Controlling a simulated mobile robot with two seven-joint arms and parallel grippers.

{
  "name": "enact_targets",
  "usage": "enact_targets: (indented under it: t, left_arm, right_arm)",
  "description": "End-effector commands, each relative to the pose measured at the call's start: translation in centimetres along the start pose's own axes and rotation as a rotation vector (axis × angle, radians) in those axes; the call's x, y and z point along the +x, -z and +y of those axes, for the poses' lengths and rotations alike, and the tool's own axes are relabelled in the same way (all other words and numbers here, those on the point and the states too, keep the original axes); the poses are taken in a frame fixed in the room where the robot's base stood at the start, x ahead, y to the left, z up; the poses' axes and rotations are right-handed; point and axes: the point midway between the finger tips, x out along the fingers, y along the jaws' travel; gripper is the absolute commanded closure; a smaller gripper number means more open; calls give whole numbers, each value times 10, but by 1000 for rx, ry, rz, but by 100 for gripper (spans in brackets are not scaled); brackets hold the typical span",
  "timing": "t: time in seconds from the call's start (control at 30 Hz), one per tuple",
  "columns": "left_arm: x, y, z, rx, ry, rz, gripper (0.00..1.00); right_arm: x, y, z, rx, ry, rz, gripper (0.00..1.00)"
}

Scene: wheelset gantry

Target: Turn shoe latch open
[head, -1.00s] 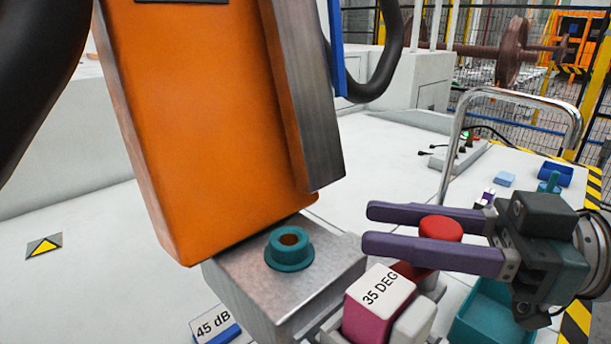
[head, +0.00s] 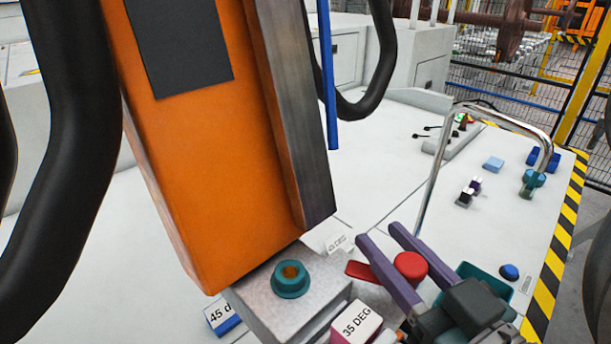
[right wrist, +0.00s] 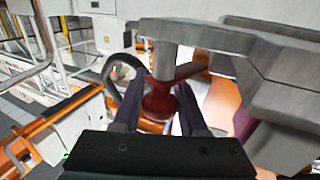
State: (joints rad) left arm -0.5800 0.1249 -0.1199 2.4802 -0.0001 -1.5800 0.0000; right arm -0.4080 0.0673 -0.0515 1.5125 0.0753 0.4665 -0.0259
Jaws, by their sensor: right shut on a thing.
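The shoe latch is a red part with a round knob (head: 410,266) and a flat red lever (head: 360,271) that points left in the head view. My right gripper (head: 379,236) has its purple fingers on either side of the latch and is shut on it. In the right wrist view the red latch (right wrist: 160,104) sits between the two fingers, below a grey metal post. Beside it is a grey metal block (head: 325,299) with a teal bushing (head: 290,279), under a tilted orange body (head: 215,190). The fingers partly hide the lever. My left gripper is not in view.
A block marked 35 DEG (head: 357,323) stands close below the latch. A chrome rail (head: 431,180) rises behind my right gripper. The white deck to the right holds small blue and teal parts.

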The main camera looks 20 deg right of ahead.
Motion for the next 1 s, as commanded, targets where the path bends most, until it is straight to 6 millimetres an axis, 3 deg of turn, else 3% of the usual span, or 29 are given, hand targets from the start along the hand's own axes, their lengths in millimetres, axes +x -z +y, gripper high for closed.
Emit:
enact_targets:
  t: [0.4, 0.9, 0.93, 1.0]
  left_arm:
    - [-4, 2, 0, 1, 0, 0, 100]
    - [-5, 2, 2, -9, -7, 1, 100]
    - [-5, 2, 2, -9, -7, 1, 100]
    - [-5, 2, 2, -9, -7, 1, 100]
  right_arm:
    - [0, 0, 5, 2, -168, 2, 100]
    - [0, 1, 6, 0, -185, 4, 100]
    - [0, 1, 6, 0, -184, 4, 57]
    - [0, 1, 6, 0, -184, 5, 49]
